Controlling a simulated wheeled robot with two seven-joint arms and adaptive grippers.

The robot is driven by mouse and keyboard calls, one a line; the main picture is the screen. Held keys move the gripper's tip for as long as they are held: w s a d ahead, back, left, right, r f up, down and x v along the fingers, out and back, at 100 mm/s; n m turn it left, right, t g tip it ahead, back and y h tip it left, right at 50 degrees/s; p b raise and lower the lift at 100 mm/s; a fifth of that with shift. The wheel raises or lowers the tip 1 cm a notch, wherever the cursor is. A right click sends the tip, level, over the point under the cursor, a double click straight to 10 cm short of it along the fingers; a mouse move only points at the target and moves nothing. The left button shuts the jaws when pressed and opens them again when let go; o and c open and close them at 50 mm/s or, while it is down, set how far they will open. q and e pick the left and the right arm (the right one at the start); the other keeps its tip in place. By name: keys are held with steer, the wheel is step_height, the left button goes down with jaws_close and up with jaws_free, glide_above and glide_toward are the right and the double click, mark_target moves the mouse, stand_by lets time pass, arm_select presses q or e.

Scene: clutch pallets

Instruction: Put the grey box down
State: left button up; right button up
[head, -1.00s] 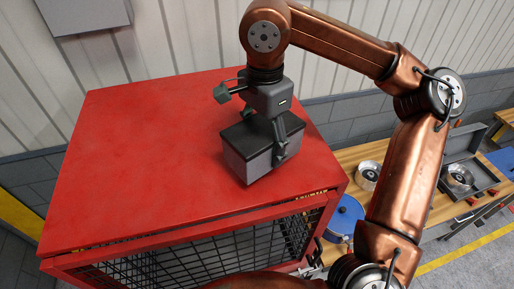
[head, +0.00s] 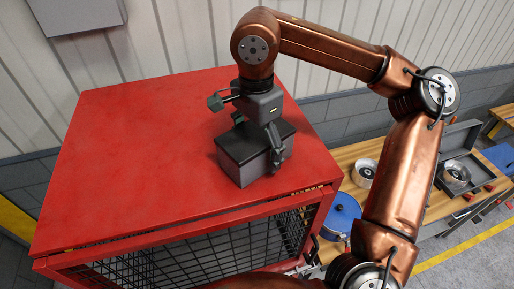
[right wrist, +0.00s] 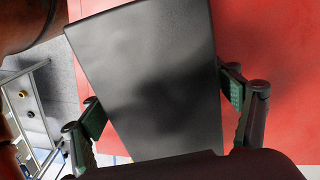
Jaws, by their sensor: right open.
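The grey box (head: 243,168), with a black lid, sits on the red cabinet's top (head: 150,150), near its right side. My right gripper (head: 257,143) is over the box, pointing down. In the right wrist view the dark lid (right wrist: 150,75) fills the middle. The open fingers of my right gripper (right wrist: 163,103) stand on either side of it, with green pads close to its edges. I cannot tell whether either pad touches the box. The box's underside is hidden. My left gripper is not in view.
The red cabinet has a black mesh front (head: 200,262). To its right a wooden bench (head: 355,155) holds a blue round pot (head: 342,215), metal clutch parts (head: 364,172) and an open grey case (head: 457,165). The left part of the cabinet top is clear.

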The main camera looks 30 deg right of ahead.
mark_target(257, 135)
steer(key=shift+r, duration=0.35)
step_height(257, 135, up, 6)
steer(key=shift+s+f+b, duration=0.1)
steer(key=shift+f+b, duration=0.05)
steer(key=shift+b, duration=0.45)
step_height(257, 135, up, 3)
steer(key=shift+r+p, duration=0.2)
steer(key=shift+p, duration=0.8)
steer(key=shift+a+r, duration=0.1)
steer(key=shift+r, duration=0.25)
steer(key=shift+s+r, duration=0.15)
steer(key=shift+r, duration=0.45)
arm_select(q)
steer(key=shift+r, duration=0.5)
arm_select(e)
steer(key=shift+r, duration=0.15)
